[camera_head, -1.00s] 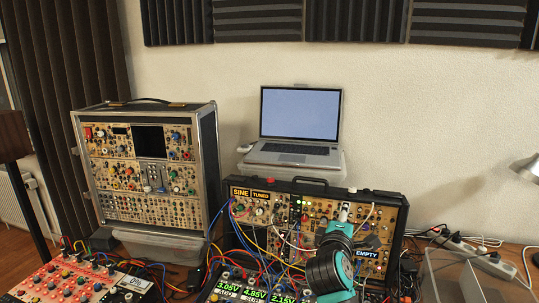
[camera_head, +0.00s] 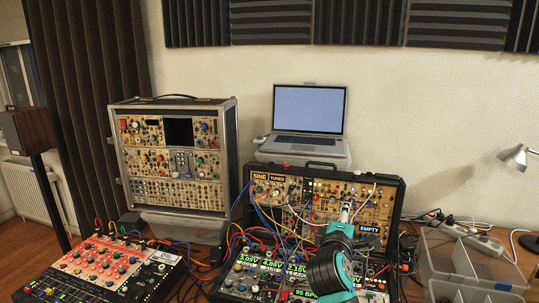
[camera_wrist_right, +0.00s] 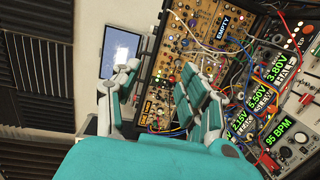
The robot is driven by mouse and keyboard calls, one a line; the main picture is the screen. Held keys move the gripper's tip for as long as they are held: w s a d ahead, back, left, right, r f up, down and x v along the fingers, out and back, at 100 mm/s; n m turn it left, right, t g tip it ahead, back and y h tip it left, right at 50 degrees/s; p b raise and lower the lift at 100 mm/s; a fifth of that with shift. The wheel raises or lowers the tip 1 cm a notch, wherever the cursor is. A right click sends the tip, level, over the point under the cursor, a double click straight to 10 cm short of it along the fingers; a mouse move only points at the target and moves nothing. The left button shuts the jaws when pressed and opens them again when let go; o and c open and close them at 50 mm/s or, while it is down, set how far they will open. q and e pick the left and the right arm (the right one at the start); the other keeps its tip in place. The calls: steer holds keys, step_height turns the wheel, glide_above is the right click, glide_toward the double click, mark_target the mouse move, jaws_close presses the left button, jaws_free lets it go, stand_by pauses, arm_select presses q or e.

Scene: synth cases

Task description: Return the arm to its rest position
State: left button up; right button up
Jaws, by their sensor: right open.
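My right arm rises from the bottom of the head view, black and teal. Its gripper (camera_head: 346,210) is in front of the patched synth case (camera_head: 330,172) with the SINE, TUNED and EMPTY labels. In the right wrist view the gripper (camera_wrist_right: 160,75) has its two grey-and-teal fingers spread apart, with nothing between them. The synth case panel (camera_wrist_right: 195,45) with patch cables shows behind the fingers. Whether the fingers touch the panel or the cables cannot be told. My left gripper is not in view.
A lower module case (camera_head: 240,285) with voltage displays lies beneath my arm. A red mixer (camera_head: 95,265) is at left, a tall synth rack (camera_head: 175,155) behind it. A laptop (camera_head: 308,110) stands at the back. Clear bins (camera_head: 470,270) and a power strip (camera_head: 470,235) are at right.

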steer(key=s+d+f+m+g+y, duration=0.2)
steer(key=s+f+m+g, duration=0.15)
steer(key=s+f, duration=0.75)
steer(key=s+d+f+m+g+y, duration=0.1)
steer(key=s+d+f+m+g, duration=0.2)
steer(key=s+f, duration=0.7)
steer(key=s+a+f+m+g+y, duration=0.1)
steer(key=s+f+m+g+y, duration=0.2)
steer(key=s, duration=0.8)
steer(key=s+a+f+m+g, duration=0.25)
steer(key=s+f, duration=0.25)
steer(key=s, duration=0.5)
step_height(320, 180, down, 29)
steer(key=g+b, duration=0.1)
steer(key=b, duration=0.4)
arm_select(q)
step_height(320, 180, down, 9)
steer(key=b, duration=0.4)
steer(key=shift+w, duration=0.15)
arm_select(e)
steer(key=s+d+f, duration=0.2)
steer(key=s+f, duration=0.7)
steer(key=f, duration=0.2)
steer(key=s+d+f+g, duration=0.1)
steer(key=s+f, duration=0.7)
steer(key=f, duration=0.4)
steer(key=shift+s+d+n+g, duration=0.3)
steer(key=shift+s+d, duration=0.05)
steer(key=shift+s, duration=0.05)
